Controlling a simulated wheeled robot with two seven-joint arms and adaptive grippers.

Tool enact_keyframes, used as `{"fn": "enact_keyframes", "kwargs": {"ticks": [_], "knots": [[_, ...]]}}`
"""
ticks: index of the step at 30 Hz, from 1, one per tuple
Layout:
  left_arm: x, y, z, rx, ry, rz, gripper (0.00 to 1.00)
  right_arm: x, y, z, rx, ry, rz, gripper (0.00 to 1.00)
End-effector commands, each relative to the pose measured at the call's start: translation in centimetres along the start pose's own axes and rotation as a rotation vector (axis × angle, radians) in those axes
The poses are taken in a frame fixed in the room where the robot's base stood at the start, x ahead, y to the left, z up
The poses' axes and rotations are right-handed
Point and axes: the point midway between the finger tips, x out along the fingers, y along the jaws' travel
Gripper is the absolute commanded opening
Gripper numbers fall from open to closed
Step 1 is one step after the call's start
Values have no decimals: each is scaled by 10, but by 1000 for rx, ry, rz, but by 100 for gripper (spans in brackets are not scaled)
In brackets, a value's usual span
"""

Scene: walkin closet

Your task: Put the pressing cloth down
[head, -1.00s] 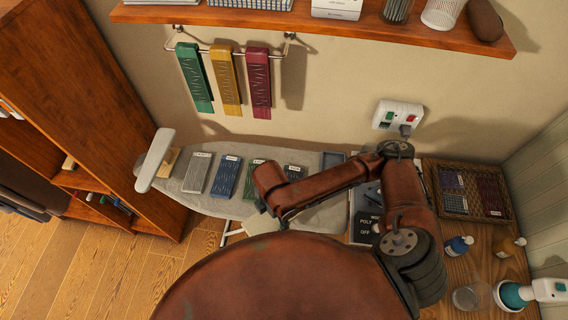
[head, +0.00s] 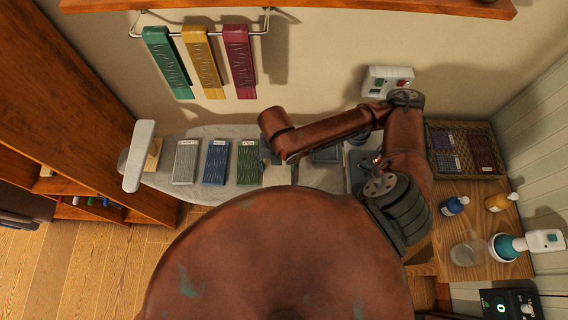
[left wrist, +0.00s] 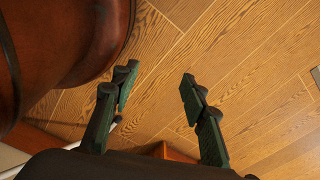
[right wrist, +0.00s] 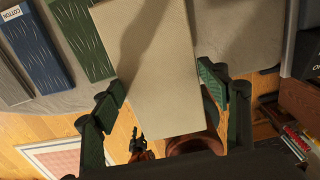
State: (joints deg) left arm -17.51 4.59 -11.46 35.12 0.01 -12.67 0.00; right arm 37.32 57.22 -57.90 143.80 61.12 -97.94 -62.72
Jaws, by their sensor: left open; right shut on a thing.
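The beige pressing cloth (right wrist: 150,65) is a flat, stiff-looking piece between the fingers of my right gripper (right wrist: 165,98), which is shut on it. In the right wrist view it extends over the grey ironing board. In the head view my right arm hides most of that gripper and cloth. The ironing board (head: 240,194) carries a grey folded cloth (head: 185,162), a blue one (head: 215,162) and a green one (head: 248,162) in a row. I cannot tell whether the pressing cloth touches the board. My left gripper (left wrist: 155,88) is open and empty above the wooden floor.
A white padded sleeve form (head: 139,155) stands at the board's left end. To the right are a wicker basket (head: 462,126), a blue bottle (head: 453,206) and a yellow-capped bottle (head: 498,202). Green, yellow and red cloths hang from a wall rail (head: 205,33).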

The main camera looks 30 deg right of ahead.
Motion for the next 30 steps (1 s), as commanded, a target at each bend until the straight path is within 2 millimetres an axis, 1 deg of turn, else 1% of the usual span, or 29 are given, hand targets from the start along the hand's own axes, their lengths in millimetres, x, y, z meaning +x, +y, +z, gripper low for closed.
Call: {"fn": "enact_keyframes", "kwargs": {"ticks": [1,3,6,9,11,15,20,22,23,27,30], "knots": [[16,0,-1,1,2,0,41,10,-3,8,2,-4,-1,44],[27,0,-4,2,7,0,41,14,-6,17,3,-4,0,44],[43,1,-7,3,12,0,41,24,-10,24,2,-2,-1,44],[57,2,-5,3,11,1,41,34,-12,32,2,-2,0,44],[53,2,-6,3,11,1,41,40,-16,38,6,3,-3,44],[52,2,-5,3,10,1,41,52,-20,50,4,0,0,44],[53,2,-2,2,8,1,41,58,-21,56,1,0,1,44],[53,2,-1,2,5,1,41,63,-23,59,4,0,-1,44],[54,2,0,2,5,1,41,67,-25,62,3,0,-2,44],[55,2,1,2,3,1,41,89,-24,60,2,4,0,44],[56,2,1,2,2,1,41,96,-24,62,2,0,1,44]]}}
